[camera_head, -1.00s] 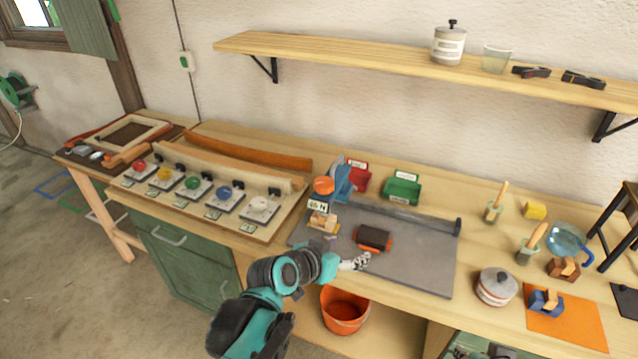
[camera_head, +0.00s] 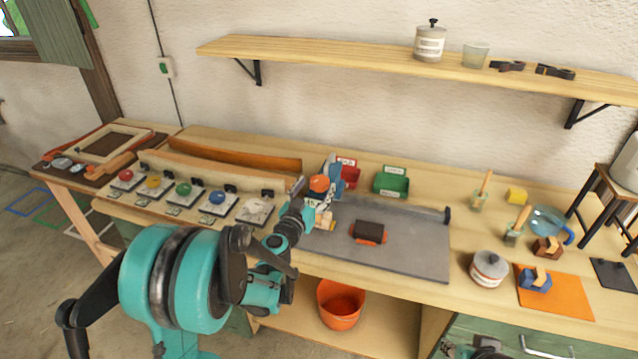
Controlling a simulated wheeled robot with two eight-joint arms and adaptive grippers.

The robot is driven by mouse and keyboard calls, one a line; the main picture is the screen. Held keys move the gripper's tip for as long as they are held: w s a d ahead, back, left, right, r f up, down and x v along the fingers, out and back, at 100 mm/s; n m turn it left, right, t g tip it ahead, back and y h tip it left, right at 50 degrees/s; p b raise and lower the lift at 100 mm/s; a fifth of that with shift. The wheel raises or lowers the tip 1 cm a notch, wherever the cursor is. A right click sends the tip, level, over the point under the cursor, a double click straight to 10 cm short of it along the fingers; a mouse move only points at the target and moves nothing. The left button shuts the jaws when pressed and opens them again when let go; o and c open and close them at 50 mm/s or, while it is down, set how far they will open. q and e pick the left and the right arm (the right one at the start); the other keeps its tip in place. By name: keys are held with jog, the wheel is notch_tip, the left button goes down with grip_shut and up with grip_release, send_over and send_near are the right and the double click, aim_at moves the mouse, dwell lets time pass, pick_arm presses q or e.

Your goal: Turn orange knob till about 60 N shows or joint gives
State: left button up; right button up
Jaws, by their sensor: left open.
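The orange knob (camera_head: 319,184) sits on top of a small blue press (camera_head: 334,178) at the back left of the grey mat. A small white display (camera_head: 311,203) under the knob is partly covered, and its number is too small to read surely. Pale wooden pieces (camera_head: 326,220) are below it, partly hidden by my arm. My left gripper (camera_head: 300,194) is open, just left of the knob and display; I cannot tell whether it touches them. A dark part of my right arm shows at the bottom edge, its jaws unclear.
A black block with orange ends (camera_head: 369,232) lies on the grey mat (camera_head: 420,255). Red (camera_head: 349,176) and green (camera_head: 393,184) bins stand behind. An orange bucket (camera_head: 340,303) is below. The mat's right part is clear.

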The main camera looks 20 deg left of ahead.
aim_at(313, 185)
pick_arm(q)
jog(key=shift+w+d, duration=0.15)
jog(key=shift+w, duration=1.45)
jog(key=c, duration=1.2)
jog(key=shift+o, duration=0.2)
jog(key=shift+a+m+g+h+b, duration=0.2)
jog(key=shift+m+g+h+b, duration=0.15)
jog(key=shift+m+h, duration=0.8)
jog(key=shift+d+m+g+h, duration=0.2)
jog(key=shift+m+g+h, duration=0.4)
jog(key=shift+h, duration=1.15)
jog(key=shift+m, duration=0.25)
jog(key=o, duration=1.2)
jog(key=shift+c, duration=0.2)
